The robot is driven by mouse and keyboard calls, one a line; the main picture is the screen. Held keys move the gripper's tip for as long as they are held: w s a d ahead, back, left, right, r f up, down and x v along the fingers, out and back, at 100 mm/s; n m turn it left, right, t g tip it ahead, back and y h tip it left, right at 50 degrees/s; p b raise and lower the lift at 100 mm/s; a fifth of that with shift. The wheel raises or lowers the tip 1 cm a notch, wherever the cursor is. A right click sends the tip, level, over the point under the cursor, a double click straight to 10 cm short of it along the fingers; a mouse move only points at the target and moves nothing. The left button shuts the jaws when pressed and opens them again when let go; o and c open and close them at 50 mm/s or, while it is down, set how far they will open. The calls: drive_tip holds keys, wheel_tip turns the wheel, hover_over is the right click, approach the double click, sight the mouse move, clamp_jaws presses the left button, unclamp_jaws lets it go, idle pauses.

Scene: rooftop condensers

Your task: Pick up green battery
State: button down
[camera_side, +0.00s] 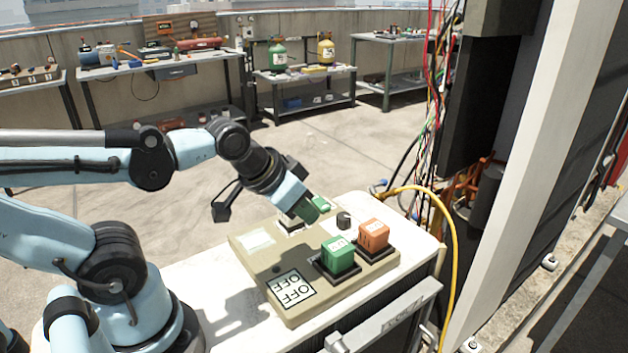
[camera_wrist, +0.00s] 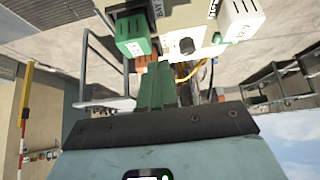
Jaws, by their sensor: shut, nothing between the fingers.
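The green battery (camera_side: 338,254) stands in a black socket on the front right of a beige panel in the side view. It also shows at the upper left of the wrist view (camera_wrist: 133,38). My gripper (camera_side: 320,205) is above the back part of the panel, behind and left of the battery and apart from it. Its green fingers (camera_wrist: 157,82) are together in the wrist view, with nothing between them.
An orange battery (camera_side: 373,235) stands right behind the green one, and a black knob (camera_side: 343,220) is nearby. A white block (camera_wrist: 240,18) shows in the wrist view. A yellow hose (camera_side: 452,230) and hanging wires are to the right.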

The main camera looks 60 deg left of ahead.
drive_tip(key=c, duration=1.8)
unclamp_jaws()
drive_tip(key=o, duration=1.4)
drive_tip(key=g, duration=0.6)
approach(338, 245)
drive_tip(key=f, duration=0.5)
drive_tip(key=shift+w+d+f, duration=0.15)
drive_tip(key=shift+w+d, duration=0.15)
drive_tip(key=shift+w+a+f, duration=0.1)
drive_tip(key=shift+a+f, duration=0.05)
drive_tip(key=shift+f, duration=1.2)
drive_tip(key=shift+w+a+f, duration=0.1)
drive_tip(key=shift+f, duration=1.2)
